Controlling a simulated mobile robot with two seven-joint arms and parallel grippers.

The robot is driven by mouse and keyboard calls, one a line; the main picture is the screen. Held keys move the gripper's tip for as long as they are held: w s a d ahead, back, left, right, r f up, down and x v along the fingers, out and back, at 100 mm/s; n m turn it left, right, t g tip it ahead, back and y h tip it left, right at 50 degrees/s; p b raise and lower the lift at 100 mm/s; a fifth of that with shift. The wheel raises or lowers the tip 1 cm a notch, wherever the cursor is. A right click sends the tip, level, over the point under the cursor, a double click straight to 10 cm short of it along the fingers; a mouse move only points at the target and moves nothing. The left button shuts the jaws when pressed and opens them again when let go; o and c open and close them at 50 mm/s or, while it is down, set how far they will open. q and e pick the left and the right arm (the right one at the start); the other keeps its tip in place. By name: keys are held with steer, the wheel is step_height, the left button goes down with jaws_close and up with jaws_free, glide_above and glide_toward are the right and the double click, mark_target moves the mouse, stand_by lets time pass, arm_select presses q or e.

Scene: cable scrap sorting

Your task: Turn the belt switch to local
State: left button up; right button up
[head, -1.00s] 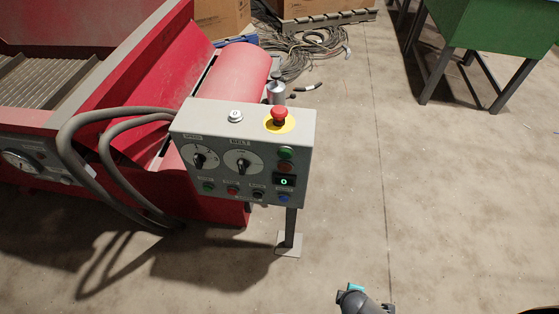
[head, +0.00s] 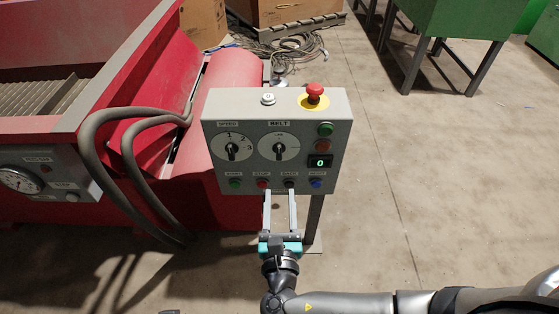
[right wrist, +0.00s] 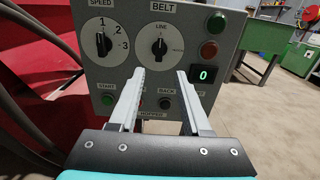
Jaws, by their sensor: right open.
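The belt switch (head: 279,150) is a black knob on a white round dial under the BELT label, on the grey control box (head: 342,135). In the right wrist view the belt switch (right wrist: 159,46) stands about upright, toward the LINE mark; a mark at the dial's right is too small to read. My right gripper (head: 280,193) is open and empty, its two fingers pointing up at the box's lower front, below the belt dial. In the right wrist view the right gripper (right wrist: 160,72) has its fingertips just below the dial, apart from the knob. My left gripper does not show.
The speed knob (head: 232,151) is left of the belt dial. Buttons line the lower row and right side, with a green display (head: 320,162). A red emergency stop (head: 315,91) tops the box. Thick grey hoses (head: 97,165) and a red machine (head: 232,80) stand left.

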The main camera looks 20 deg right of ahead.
mark_target(279, 156)
steer(key=b+x, duration=0.3)
steer(key=x, duration=0.8)
steer(key=shift+f+b, duration=0.15)
steer(key=shift+b, duration=0.25)
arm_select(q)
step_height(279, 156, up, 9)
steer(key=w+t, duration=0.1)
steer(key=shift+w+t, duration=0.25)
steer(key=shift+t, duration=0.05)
arm_select(e)
steer(key=shift+w+d, duration=0.15)
steer(key=shift+w, duration=0.4)
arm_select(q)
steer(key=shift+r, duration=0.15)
arm_select(e)
jaws_close()
